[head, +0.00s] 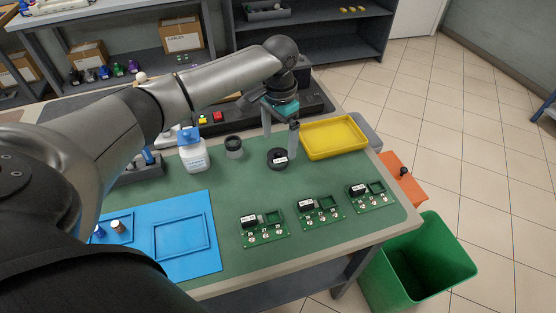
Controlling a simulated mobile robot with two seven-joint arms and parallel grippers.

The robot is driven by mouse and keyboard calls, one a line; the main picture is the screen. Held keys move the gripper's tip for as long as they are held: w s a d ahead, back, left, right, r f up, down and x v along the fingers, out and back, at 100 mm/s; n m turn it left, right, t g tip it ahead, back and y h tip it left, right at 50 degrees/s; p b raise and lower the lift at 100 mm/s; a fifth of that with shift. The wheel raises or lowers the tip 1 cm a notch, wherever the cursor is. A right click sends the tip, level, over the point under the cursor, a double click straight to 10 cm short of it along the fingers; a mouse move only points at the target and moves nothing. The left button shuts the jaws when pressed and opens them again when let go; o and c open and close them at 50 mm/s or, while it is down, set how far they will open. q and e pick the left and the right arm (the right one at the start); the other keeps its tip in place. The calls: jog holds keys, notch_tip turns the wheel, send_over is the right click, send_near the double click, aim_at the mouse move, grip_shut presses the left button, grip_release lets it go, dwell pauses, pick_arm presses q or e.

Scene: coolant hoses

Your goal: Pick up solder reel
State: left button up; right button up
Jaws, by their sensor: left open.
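The solder reel looks to be the dark round reel (275,163) with a small white label, lying on the green mat (215,182) left of the yellow tray. My left gripper (280,150) reaches down from above at the reel. Its two fingers are apart, one toward the left side and one toward the right side of the reel. I cannot tell whether the fingers touch it. My right gripper is not in view.
A grey cylinder (234,152) and a white bottle with a blue cap (194,157) stand left of the reel. A yellow tray (334,137) is to the right. Several green circuit boards (319,212) lie in front. A blue tray mat (207,257) is front left; a green bin (420,270) stands beyond the edge.

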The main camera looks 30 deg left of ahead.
aim_at(278, 154)
pick_arm(q)
jog(key=f, duration=0.1)
jog(key=f+b, duration=0.1)
jog(key=f, duration=0.2)
jog(key=shift+s+f+b, duration=0.25)
jog(key=shift+s+b, duration=0.05)
jog(key=shift+b, duration=0.1)
jog(key=shift+f, duration=0.3)
jog(key=c, duration=1)
grip_shut()
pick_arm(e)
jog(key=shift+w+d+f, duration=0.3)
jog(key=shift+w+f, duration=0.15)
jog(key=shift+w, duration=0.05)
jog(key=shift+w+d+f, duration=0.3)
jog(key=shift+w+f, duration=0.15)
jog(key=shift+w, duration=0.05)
